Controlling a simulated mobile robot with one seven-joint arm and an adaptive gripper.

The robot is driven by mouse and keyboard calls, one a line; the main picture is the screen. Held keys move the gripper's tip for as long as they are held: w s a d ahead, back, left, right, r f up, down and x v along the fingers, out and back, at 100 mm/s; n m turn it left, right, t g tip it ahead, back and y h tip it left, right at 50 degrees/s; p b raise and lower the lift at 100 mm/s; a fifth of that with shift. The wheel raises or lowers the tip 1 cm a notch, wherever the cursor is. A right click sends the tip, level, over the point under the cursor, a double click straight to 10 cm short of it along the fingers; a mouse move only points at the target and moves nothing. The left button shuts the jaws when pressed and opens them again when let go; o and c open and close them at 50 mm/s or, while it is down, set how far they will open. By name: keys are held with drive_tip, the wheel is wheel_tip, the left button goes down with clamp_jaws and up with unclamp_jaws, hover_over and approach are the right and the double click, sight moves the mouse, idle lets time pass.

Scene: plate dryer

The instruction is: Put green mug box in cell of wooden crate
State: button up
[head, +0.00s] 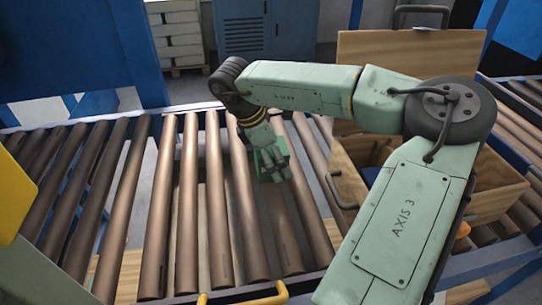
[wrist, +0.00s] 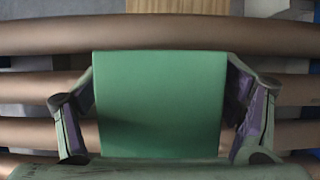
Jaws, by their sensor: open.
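The green mug box (wrist: 160,100) fills the middle of the wrist view, resting over the brown rollers. My gripper (wrist: 160,125) is open, with one finger on each side of the box. A narrow gap shows on the left; on the right I cannot tell whether the finger touches. In the head view the box (head: 281,162) is partly hidden behind my gripper (head: 270,170), which points down at it. The wooden crate (head: 482,183) stands to the right with its lid raised, partly hidden by my arm. Something blue lies inside it; its cells are hard to make out.
The roller conveyor (head: 165,200) is bare to the left of the box. A yellow handle (head: 243,297) is at the front edge and a yellow part (head: 14,195) at the left. A blue frame (head: 135,50) stands behind. An orange item (head: 463,230) lies near the crate.

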drive_tip(key=c, duration=1.7)
drive_tip(key=shift+o, duration=0.2)
drive_tip(key=shift+r, duration=0.1)
drive_tip(key=shift+w+r+b, duration=0.1)
drive_tip(key=shift+r+b, duration=0.45)
drive_tip(key=shift+s+a+r+b, duration=0.1)
drive_tip(key=shift+s+r+b, duration=0.15)
drive_tip(key=shift+r+b, duration=0.6)
drive_tip(key=s+a+b, duration=0.1)
drive_tip(key=s+a, duration=0.1)
drive_tip(key=s, duration=0.2)
drive_tip(key=s+a+r+b, duration=0.1)
drive_tip(key=s+a, duration=0.1)
drive_tip(key=s, duration=0.3)
drive_tip(key=s+a+r+b, duration=0.1)
drive_tip(key=s+a, duration=0.2)
drive_tip(key=s, duration=0.2)
drive_tip(key=shift+b, duration=0.4)
